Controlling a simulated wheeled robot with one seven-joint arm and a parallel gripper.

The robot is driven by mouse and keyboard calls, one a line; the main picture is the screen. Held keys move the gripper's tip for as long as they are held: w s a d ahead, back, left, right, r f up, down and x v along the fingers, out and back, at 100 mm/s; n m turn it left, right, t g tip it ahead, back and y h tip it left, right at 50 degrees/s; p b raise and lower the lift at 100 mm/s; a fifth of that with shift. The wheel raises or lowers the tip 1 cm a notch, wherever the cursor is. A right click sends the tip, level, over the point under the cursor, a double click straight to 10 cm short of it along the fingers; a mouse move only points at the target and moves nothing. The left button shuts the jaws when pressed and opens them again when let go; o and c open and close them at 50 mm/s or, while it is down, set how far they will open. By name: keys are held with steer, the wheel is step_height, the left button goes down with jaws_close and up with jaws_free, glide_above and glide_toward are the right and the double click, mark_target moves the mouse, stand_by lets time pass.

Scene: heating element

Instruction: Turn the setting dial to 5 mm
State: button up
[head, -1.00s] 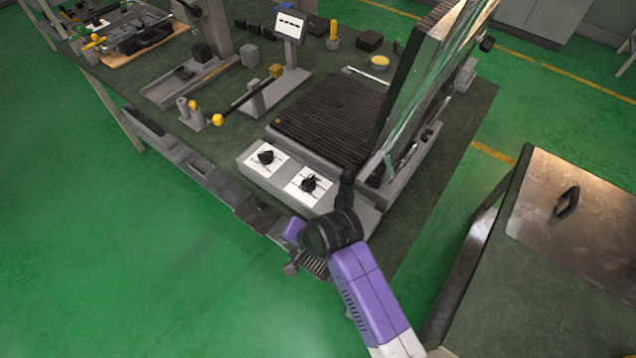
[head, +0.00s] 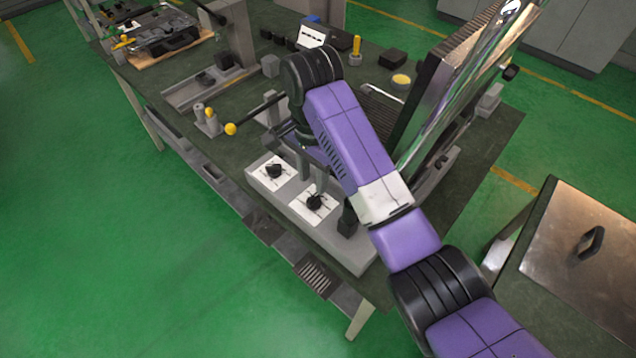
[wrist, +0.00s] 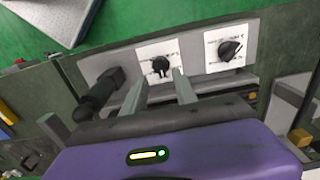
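Two black dials on white scale plates sit on the front panel of the grey heating machine (head: 334,236): the left dial (head: 274,171) and the right dial (head: 315,202). The scale markings are too small to read. My gripper (head: 315,178) is above the panel, its fingers pointing down near the right dial. In the wrist view, my gripper (wrist: 160,80) is open, with a clear gap between the two fingers. The right dial (wrist: 160,66) shows beyond the gap, and the left dial (wrist: 229,50) is farther right. Nothing is held, and contact cannot be told.
A black lever handle (head: 347,218) stands beside the right dial; it also shows in the wrist view (wrist: 98,92). The raised shiny lid (head: 470,85) is right of my arm. A yellow-knobbed lever (head: 231,128) is to the left. A side table (head: 585,250) stands at the right.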

mark_target(314, 197)
steer(key=shift+w+f+p, duration=0.15)
steer(key=shift+f+p, duration=0.25)
steer(key=shift+f, duration=3.35)
steer(key=shift+c, duration=0.4)
jaws_close()
